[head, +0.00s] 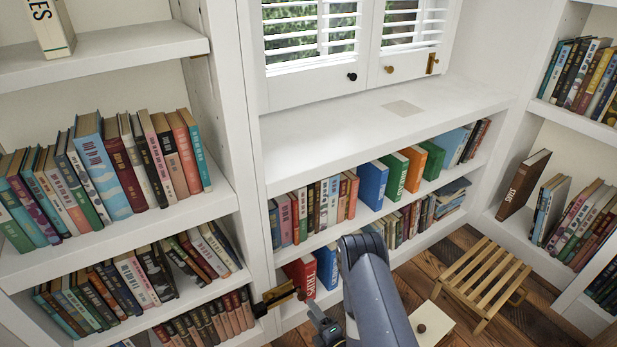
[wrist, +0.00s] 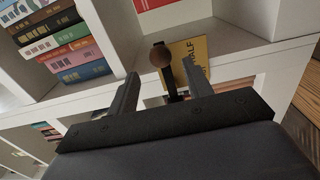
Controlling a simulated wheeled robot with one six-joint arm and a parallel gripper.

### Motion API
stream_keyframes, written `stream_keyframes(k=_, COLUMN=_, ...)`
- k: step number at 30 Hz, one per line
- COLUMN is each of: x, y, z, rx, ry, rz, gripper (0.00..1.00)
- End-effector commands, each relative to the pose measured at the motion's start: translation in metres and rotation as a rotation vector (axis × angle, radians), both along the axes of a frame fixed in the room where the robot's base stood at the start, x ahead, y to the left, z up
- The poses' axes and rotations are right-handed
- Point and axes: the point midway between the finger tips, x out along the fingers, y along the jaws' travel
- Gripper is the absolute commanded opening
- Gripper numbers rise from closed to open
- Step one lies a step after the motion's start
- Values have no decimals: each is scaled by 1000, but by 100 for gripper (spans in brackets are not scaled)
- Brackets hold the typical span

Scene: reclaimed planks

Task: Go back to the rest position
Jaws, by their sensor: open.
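My gripper (wrist: 163,86) is open in the wrist view, its two dark fingers spread apart with nothing gripped between them. Past the fingertips are a round brown knob on a dark stem (wrist: 160,56) and a yellow book (wrist: 190,58) on a white shelf. I cannot tell how far the knob is from the fingers. In the head view my gripper (head: 322,322) is low in the middle, beside my grey-blue arm, near the lower shelf front; the fingers are small and partly cut off there.
White bookshelves (head: 228,190) full of books stand left, centre and right. A slatted wooden stool (head: 483,282) and a white piece with a brown knob (head: 432,325) are right of my arm.

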Motion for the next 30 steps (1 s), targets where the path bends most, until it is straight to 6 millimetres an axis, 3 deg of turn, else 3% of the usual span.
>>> stream_keyframes(k=10, x=60, y=37, z=-1, rx=3, ry=-5, rz=0, gripper=48)
stream_keyframes(k=18, x=57, y=35, z=-11, rx=112, ry=69, rz=-2, gripper=48)
stream_keyframes(k=30, x=56, y=34, z=-11, rx=117, ry=75, rz=-5, gripper=48)
